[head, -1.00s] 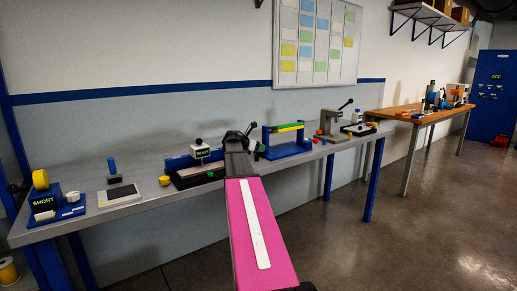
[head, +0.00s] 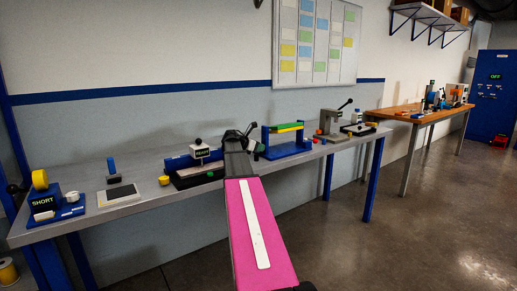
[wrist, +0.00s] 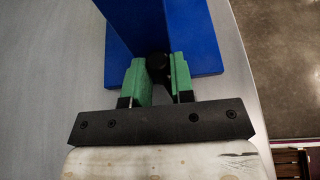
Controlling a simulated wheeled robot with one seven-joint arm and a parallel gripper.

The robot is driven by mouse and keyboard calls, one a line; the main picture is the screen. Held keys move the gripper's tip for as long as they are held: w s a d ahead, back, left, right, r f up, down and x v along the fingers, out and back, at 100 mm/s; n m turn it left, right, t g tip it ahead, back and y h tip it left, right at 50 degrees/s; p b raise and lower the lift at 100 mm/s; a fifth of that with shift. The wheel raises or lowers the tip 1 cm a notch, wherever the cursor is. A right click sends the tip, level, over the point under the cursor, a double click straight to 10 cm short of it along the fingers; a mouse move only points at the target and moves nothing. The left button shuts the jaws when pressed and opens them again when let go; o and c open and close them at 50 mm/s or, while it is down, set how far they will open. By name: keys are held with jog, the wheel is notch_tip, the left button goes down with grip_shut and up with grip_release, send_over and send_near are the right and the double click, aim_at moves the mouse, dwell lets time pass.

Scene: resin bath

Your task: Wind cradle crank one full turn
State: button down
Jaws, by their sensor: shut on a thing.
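The cradle (head: 287,150) is a blue frame on a blue base, with a green bar and a yellow bar across its top, standing on the long grey bench. In the wrist view its blue upright and base (wrist: 205,45) fill the upper middle. A round black crank knob (wrist: 157,62) sits by the upright. My gripper (wrist: 158,75) has its green fingers on either side of the knob and is shut on it. In the head view my gripper (head: 256,145) is at the cradle's left end, partly hidden by my arm. The rest of the crank is hidden.
On the grey bench (head: 135,195), a black-based fixture with a READY sign (head: 202,153) stands left of my arm. A grey press (head: 333,122) stands right of the cradle. A blue SHORT unit (head: 45,203) is at the far left. The floor at right is open.

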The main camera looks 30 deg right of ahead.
jog(key=c, duration=1)
grip_release()
jog(key=shift+v, duration=3.75)
jog(key=shift+c, duration=0.2)
